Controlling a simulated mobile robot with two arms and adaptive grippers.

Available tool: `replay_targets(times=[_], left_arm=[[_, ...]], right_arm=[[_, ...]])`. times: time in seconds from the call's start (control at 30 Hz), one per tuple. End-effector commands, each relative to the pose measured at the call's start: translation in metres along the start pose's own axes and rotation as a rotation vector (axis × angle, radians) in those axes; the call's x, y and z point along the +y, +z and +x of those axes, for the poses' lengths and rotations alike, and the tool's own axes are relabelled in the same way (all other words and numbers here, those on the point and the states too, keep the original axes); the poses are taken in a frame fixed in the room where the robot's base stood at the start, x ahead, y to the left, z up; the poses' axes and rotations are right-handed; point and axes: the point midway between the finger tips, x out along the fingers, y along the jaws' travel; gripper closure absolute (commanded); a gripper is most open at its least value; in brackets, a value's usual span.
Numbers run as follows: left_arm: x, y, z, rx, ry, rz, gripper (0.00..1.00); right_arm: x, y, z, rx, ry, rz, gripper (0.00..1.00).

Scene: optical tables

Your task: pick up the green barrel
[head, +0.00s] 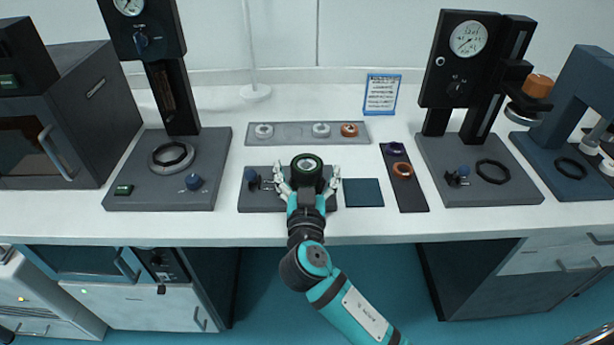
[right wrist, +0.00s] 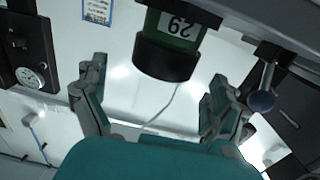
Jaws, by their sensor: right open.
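The green barrel (head: 307,166) stands on a dark grey base plate on the table, seen from above as a dark cylinder with a green ring around its pale top. In the right wrist view the barrel (right wrist: 178,40) shows a green body, a white number label and a wide black end. My right gripper (head: 308,184) is open, its fingers to the left and right of the barrel in the head view. In the right wrist view the open fingers (right wrist: 160,98) are spread wider than the barrel, with visible gaps on both sides. My left gripper is out of view.
A blue-knobbed clamp (head: 252,178) sits on the plate just left of the fingers. A grey tray (head: 293,140) with several rings lies behind. A dark teal mat (head: 363,193) and a dark strip (head: 408,196) with rings lie to the right. Gauge stands flank both sides.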

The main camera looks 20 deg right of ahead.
Motion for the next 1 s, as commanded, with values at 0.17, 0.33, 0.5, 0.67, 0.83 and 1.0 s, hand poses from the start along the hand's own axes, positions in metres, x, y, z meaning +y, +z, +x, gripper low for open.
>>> replay_targets(times=[0.17,0.33,0.5,0.67,0.83,1.0], left_arm=[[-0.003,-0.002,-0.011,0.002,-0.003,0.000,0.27],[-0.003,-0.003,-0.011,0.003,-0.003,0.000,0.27],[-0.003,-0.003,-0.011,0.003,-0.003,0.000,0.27],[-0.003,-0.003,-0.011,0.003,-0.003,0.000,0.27],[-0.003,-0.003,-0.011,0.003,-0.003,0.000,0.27],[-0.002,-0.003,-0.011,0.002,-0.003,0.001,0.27]], right_arm=[[0.000,0.000,0.027,0.001,0.000,-0.003,0.04],[0.000,0.002,0.035,0.000,-0.001,-0.001,0.04],[0.000,0.003,0.035,0.000,-0.001,0.000,0.04],[0.000,0.002,0.035,0.000,-0.001,0.000,0.25],[-0.001,0.002,0.035,0.000,-0.001,0.000,0.47],[-0.001,0.002,0.035,0.000,-0.001,0.000,0.69]])
